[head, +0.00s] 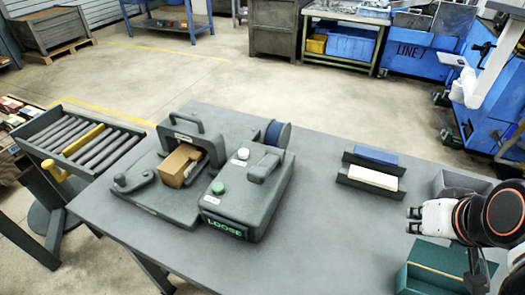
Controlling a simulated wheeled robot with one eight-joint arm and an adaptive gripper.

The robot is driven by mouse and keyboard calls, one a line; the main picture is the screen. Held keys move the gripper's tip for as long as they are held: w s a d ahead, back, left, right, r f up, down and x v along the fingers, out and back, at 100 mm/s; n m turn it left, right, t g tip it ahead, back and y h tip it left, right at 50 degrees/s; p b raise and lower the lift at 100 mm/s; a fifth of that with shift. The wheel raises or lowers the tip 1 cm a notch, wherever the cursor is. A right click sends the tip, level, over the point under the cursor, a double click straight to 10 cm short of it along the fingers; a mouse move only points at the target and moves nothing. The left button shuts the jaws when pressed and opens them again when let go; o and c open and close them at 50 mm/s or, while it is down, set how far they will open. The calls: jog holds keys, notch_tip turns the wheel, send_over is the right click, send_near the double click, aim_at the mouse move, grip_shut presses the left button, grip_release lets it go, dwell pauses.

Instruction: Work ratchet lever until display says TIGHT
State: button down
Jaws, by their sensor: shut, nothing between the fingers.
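A dark grey machine stands on the table; the display (223,229) on its front right housing reads LOOSE in green. A short grey lever (266,166) lies on top of that housing, beside a green button (218,188) and a white button (243,154). Another grey lever with a rounded end (133,179) lies on the left of the base plate. I cannot tell which of the two is the ratchet lever. A brown block (180,164) sits under the arched frame (196,135). My gripper (411,220) is shut and empty at the right, well apart from the machine.
A blue spool (277,134) is behind the housing. A dark rack (345,178) holds a blue and a white block. A grey bin (465,184) and a green box (433,268) are near my arm. A roller conveyor (85,140) stands left. The table between machine and rack is clear.

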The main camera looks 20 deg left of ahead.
jog(key=w+a+r+n+g+y+p, duration=0.2)
jog(key=a+r+n+p, duration=0.2)
jog(key=a, duration=0.4)
jog(key=w+a+r+n+g+y+p, duration=0.3)
jog(key=a+r+n+p, duration=0.1)
jog(key=a, duration=0.5)
jog(key=w+a+r+n+g+y+p, duration=0.3)
jog(key=a+n+p, duration=0.3)
jog(key=a, duration=0.3)
jog(key=shift+w+r+p, duration=0.2)
jog(key=shift+r+p, duration=0.3)
jog(key=shift+p, duration=0.1)
jog(key=b, duration=0.3)
send_over(262, 170)
jog(key=w, duration=0.1)
notch_tip(262, 170, down, 7)
jog(key=shift+w+d+r, duration=0.1)
jog(key=shift+d, duration=0.05)
jog(key=f, duration=0.1)
jog(key=s+f, duration=0.1)
jog(key=f, duration=0.1)
jog(key=shift+b, duration=0.3)
jog(key=shift+f, duration=0.45)
jog(key=shift+s, duration=0.1)
